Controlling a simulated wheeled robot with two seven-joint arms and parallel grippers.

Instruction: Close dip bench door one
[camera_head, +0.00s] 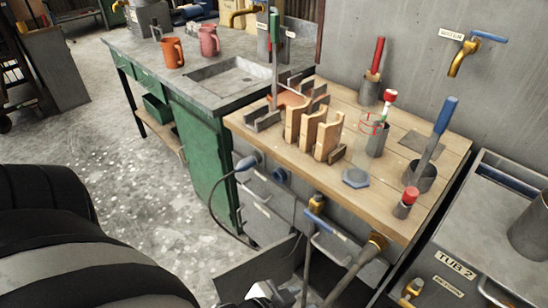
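The wood-topped bench (390,195) stands at centre right. Grey fronts with pale labels and bar handles show below its top. A dark grey panel (250,272) juts out from the lower front and looks like a door standing open; I cannot read a number on it. A long bar handle (308,265) shows just right of it. A small white and black piece, possibly part of my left gripper (260,292), is at the bottom edge by the panel. Its fingers cannot be made out. My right gripper is not in view.
A green bench (205,160) with a grey top and sink adjoins on the left. A grey tub labelled TUB 2 (455,265) stands close on the right. Hoses and brass valves (376,242) project below the wooden top. Open floor (120,190) lies to the left.

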